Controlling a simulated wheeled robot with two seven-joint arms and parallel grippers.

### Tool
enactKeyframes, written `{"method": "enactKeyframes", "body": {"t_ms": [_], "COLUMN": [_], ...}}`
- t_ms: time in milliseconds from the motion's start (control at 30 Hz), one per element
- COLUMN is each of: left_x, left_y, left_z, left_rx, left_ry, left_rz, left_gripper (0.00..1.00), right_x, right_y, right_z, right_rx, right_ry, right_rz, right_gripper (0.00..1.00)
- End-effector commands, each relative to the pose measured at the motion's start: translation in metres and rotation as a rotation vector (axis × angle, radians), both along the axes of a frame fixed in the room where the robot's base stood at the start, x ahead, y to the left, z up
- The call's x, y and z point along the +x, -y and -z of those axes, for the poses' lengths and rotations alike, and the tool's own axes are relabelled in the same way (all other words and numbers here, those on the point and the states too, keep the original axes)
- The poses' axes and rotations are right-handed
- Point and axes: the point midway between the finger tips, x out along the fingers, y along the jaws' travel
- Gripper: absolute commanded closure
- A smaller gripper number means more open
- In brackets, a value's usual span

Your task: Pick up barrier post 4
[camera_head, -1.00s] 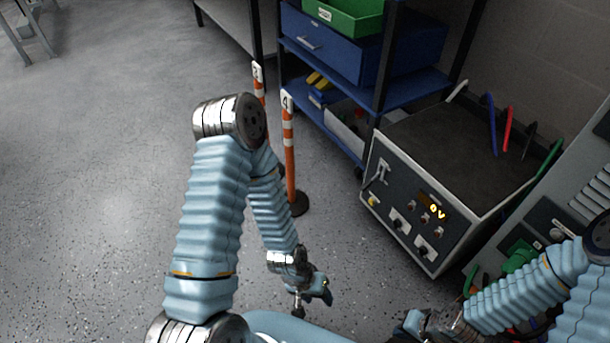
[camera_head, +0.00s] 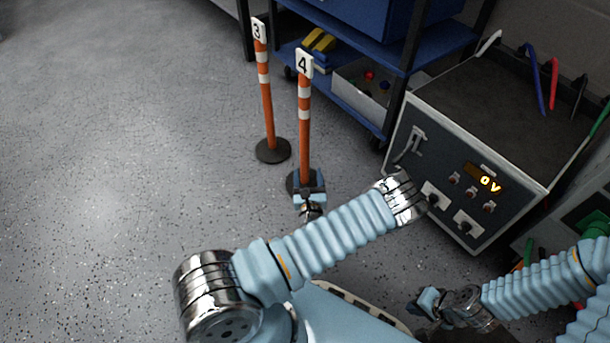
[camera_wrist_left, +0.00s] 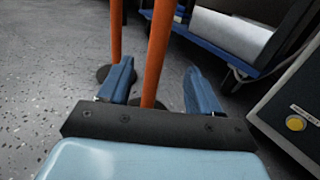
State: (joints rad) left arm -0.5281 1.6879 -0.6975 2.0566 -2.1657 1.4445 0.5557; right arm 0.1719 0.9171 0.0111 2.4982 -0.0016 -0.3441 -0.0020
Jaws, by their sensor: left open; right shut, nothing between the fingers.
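Barrier post 4 (camera_head: 304,125) stands upright, orange with white bands, a white "4" plate on top and a dark round base. My left gripper (camera_head: 310,184) is low in front of its lower shaft and covers part of its base. In the left wrist view the jaws (camera_wrist_left: 157,88) are open, with the orange shaft of post 4 (camera_wrist_left: 158,50) showing between the two blue fingers, nearer the left one. I cannot tell how deep the shaft sits between them. My right gripper (camera_head: 428,302) is at the lower right, away from the post, shut and empty.
Barrier post 3 (camera_head: 266,100) stands just left of and behind post 4; its shaft also shows in the left wrist view (camera_wrist_left: 116,30). A blue shelf (camera_head: 345,105) and a grey power unit (camera_head: 465,180) are on the right. The floor at left is clear.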

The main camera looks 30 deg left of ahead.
Motion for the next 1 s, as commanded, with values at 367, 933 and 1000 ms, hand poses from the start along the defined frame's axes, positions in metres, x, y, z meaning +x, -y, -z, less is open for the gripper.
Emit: {"method": "enactKeyframes", "body": {"t_ms": [367,933,1000], "left_x": [0.058,0.105,0.105], "left_y": [-0.039,-0.072,-0.072], "left_z": [0.000,-0.004,-0.004], "left_rx": [0.000,-0.001,0.000], "left_ry": [0.001,-0.001,-0.001], "left_rz": [-0.002,-0.004,-0.004], "left_gripper": [0.36,0.36,0.36], "right_x": [0.000,0.001,0.001], "right_y": [-0.001,0.000,0.000], "right_z": [0.011,0.025,0.025], "right_rx": [0.002,0.000,0.000], "right_ry": [-0.001,0.004,0.004], "right_rz": [0.000,0.001,0.001], "right_gripper": [1.00,1.00,1.00]}}
